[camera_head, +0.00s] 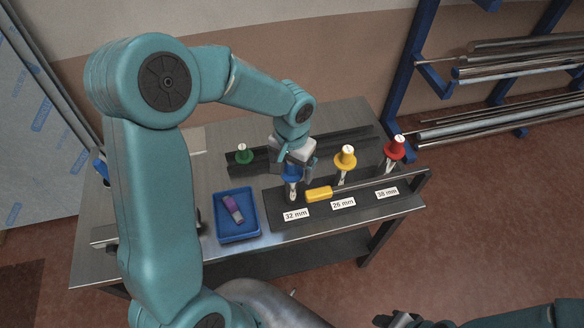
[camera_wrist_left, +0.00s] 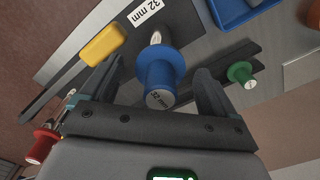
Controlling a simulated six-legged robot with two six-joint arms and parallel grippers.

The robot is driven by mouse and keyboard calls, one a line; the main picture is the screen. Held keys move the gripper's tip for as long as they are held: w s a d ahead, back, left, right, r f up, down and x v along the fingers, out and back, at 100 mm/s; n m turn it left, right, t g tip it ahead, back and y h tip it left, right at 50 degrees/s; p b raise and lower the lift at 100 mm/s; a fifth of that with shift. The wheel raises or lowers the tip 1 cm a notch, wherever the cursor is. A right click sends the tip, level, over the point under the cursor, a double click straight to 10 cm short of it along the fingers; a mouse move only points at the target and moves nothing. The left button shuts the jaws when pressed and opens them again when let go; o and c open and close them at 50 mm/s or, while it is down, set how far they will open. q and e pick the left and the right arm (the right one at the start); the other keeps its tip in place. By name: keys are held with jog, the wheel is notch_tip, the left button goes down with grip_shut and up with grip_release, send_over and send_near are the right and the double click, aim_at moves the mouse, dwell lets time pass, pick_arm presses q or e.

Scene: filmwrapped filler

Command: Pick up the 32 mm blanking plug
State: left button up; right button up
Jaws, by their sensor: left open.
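The blue 32 mm plug (camera_head: 291,174) stands on the bench at the "32 mm" label, its pale lower end pointing down. In the left wrist view the blue plug (camera_wrist_left: 160,72) shows "32 mm" on its end face. My left gripper (camera_head: 295,168) is over it from above. Its fingers (camera_wrist_left: 158,82) are open, one on each side of the plug, with visible gaps in the wrist view. My right gripper (camera_head: 397,319) shows only partly at the bottom edge of the head view, far from the bench.
A yellow plug (camera_head: 345,158) and a red plug (camera_head: 394,148) stand to the right, a green one (camera_head: 244,154) behind left. A yellow-handled tool (camera_head: 319,194) lies close beside the blue plug. A blue tray (camera_head: 237,236) holds a purple item (camera_head: 233,208).

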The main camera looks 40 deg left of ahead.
pick_arm(q)
jog(key=shift+s, duration=0.1)
jog(key=shift+c, duration=0.6)
jog(key=c, duration=1)
jog(key=shift+r, duration=0.15)
